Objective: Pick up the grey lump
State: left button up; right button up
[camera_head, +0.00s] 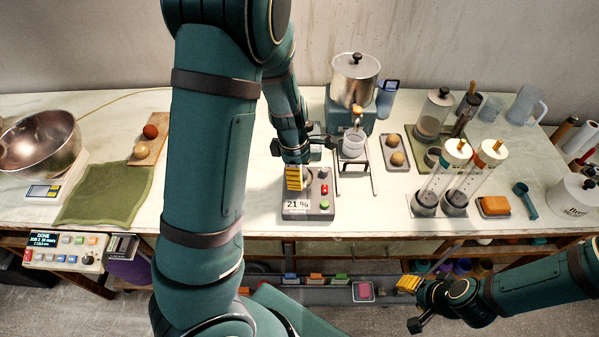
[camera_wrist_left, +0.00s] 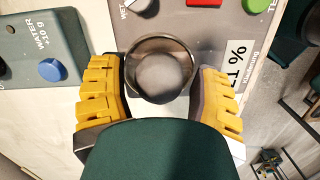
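The grey lump (camera_wrist_left: 162,76) shows in the left wrist view as a round, smooth grey mass inside a dark metal ring or cup (camera_wrist_left: 133,66) on the grey tester. In the head view it is hidden behind my left gripper (camera_head: 294,178). My left gripper (camera_wrist_left: 161,95) is open, its yellow ribbed fingers apart on either side of the cup, with nothing gripped. Whether the fingers touch the cup is unclear. My right gripper (camera_head: 408,285) is low at the right, in front of the table; its finger gap cannot be made out.
The grey tester (camera_head: 322,208) has a "21 %" display and red and green buttons. A white cup (camera_head: 353,143) stands under a dispenser (camera_head: 354,79) behind it. A green cloth (camera_head: 105,195) lies left.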

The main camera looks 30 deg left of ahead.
pick_arm(q)
jog(key=c, duration=0.8)
jog(key=shift+c, duration=0.2)
notch_tip(320, 180, up, 9)
jog(key=p, duration=0.3)
jog(key=shift+r+p, duration=0.1)
jog(key=shift+p, duration=0.25)
jog(key=shift+r, duration=0.4)
jog(key=shift+w+a, duration=0.1)
